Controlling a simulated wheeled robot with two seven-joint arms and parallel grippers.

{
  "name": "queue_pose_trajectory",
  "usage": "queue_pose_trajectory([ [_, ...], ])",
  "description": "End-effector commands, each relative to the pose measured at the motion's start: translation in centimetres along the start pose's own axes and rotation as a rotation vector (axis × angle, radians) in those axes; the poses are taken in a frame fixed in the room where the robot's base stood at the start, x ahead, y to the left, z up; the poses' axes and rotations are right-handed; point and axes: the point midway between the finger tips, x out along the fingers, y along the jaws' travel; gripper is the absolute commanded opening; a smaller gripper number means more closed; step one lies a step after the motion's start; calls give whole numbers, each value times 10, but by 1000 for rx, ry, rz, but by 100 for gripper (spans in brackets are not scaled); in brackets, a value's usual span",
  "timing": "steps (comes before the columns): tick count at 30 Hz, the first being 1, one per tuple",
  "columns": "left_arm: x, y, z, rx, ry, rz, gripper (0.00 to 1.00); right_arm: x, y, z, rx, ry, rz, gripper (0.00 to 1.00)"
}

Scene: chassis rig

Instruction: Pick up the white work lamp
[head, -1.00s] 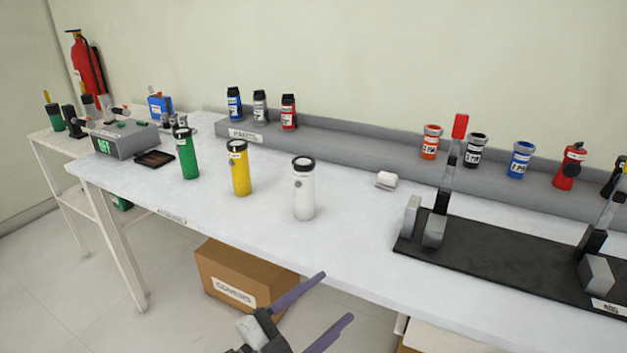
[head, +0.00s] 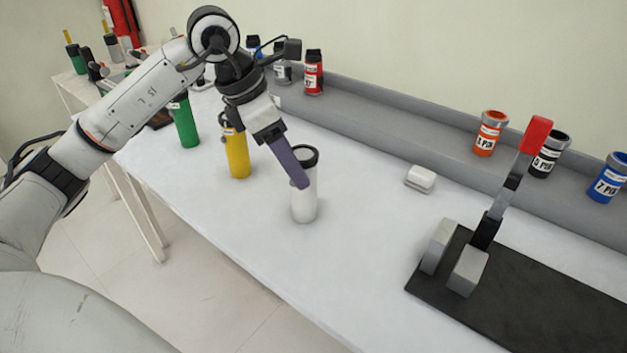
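The white work lamp (head: 307,203) stands upright on the table, a white cylinder with a dark ring at its top. My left gripper (head: 298,179) reaches down to it from the upper left. One purple finger lies across the lamp's near upper side. The other finger is not visible, so I cannot tell whether the gripper is closed on the lamp. My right gripper is out of view.
A yellow lamp (head: 237,160) and a green lamp (head: 186,125) stand left of the white one. A small white block (head: 420,178) lies to the right. A black fixture (head: 450,294) with a red-tipped lever stands at the right. The table in front of the lamp is clear.

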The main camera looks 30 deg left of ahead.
Motion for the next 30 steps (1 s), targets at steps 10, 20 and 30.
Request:
queue_pose_trajectory([
  [10,39,-1,-2,-1,1,-4,61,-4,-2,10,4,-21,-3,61],
  [20,82,-1,-6,-1,-1,-4,61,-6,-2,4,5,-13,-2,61],
  [30,87,0,-6,0,-1,-3,52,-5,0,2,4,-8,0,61],
])
